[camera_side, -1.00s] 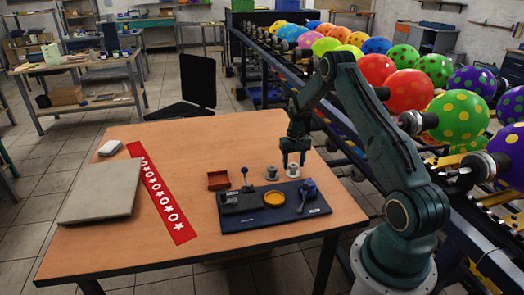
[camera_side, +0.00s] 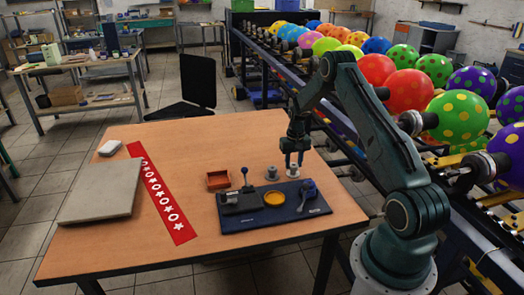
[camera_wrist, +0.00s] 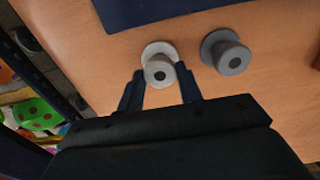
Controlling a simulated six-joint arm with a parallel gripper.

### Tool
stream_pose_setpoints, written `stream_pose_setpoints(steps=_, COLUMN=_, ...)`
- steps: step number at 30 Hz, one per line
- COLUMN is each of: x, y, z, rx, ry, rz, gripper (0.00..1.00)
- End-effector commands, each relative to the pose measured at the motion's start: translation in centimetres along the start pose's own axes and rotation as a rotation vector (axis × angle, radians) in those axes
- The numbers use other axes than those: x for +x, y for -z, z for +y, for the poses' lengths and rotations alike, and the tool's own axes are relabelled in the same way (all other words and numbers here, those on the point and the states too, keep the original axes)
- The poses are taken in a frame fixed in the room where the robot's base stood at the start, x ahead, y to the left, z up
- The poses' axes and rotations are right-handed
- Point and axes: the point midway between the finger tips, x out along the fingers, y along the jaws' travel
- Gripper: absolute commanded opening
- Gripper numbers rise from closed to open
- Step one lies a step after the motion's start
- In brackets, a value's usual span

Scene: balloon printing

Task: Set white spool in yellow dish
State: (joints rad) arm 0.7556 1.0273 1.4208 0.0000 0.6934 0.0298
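The white spool (camera_side: 292,173) stands upright on the wooden table, just behind the blue board. My gripper (camera_side: 293,162) points straight down over it. In the wrist view the white spool (camera_wrist: 158,52) shows its flange and hub, with my gripper's fingers (camera_wrist: 160,68) close against both sides of the hub. The fingers look shut on it, and it still rests on the table. The yellow dish (camera_side: 274,198) sits on the blue board, in front and to the left of the spool, and looks empty.
A grey spool (camera_side: 271,173) stands to the left of the white one and also shows in the wrist view (camera_wrist: 227,54). The blue board (camera_side: 300,212) carries a dark lever device (camera_side: 240,200) and a blue holder (camera_side: 308,188). An orange tray (camera_side: 218,180) lies to the left.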

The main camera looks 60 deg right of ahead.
Motion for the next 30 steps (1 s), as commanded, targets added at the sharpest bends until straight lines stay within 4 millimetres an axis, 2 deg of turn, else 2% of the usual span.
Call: stream_pose_setpoints(steps=30, x=-0.60, y=0.00, z=0.00, rx=0.000, ry=0.000, rz=0.000, gripper=0.19)
